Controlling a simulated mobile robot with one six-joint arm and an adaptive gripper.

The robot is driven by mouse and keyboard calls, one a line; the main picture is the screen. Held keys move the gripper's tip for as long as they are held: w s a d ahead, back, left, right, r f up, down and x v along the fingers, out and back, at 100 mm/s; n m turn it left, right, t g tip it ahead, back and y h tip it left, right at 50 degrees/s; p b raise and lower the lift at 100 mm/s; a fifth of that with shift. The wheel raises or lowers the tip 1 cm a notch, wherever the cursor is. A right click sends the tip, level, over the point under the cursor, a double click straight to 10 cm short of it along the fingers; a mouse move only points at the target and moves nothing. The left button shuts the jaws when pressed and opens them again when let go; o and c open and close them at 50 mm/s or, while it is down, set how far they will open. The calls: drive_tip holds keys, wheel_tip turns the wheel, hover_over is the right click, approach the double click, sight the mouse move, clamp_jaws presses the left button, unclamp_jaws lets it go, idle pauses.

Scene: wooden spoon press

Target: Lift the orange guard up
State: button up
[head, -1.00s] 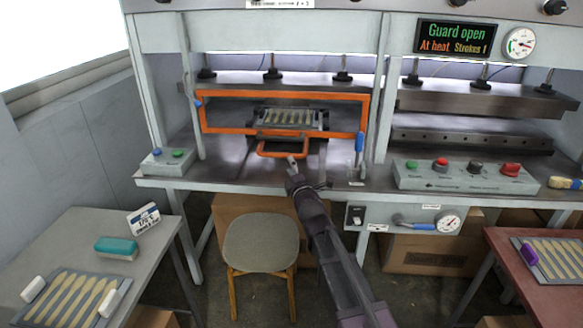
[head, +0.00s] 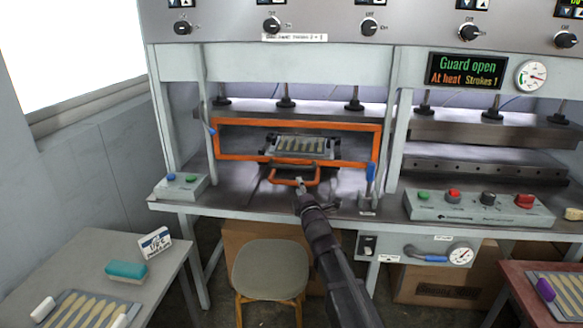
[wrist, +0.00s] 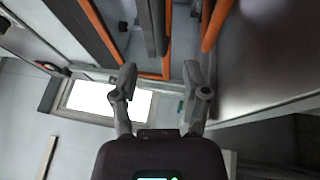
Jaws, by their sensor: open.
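The orange guard (head: 330,123) is a rectangular frame across the front of the left press bay. An orange loop, its handle by the look of it (head: 284,181), juts out low at its front. Inside the bay, a tray of wooden spoon blanks (head: 303,146) shows through the frame. My gripper (head: 300,184) is open and empty, close in front of the loop; I cannot tell whether it touches. In the wrist view the fingers of my gripper (wrist: 161,80) are spread apart, with an orange bar (wrist: 100,28) beyond them at upper left and another at upper right.
A display (head: 466,71) reads "Guard open", "At heat", "Strokes 1". A blue-handled lever (head: 370,173) stands right of the guard, and a button box (head: 181,187) sits at left. A control panel (head: 478,207) lies right. A stool (head: 270,268) stands below the bench.

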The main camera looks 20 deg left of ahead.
sight(291, 167)
drive_tip(key=p+x, duration=0.1)
drive_tip(key=x, duration=0.9)
drive_tip(key=shift+w+a+r+p, duration=0.1)
drive_tip(key=shift+w+a+p, duration=0.2)
drive_tip(key=shift+p, duration=0.1)
clamp_jaws()
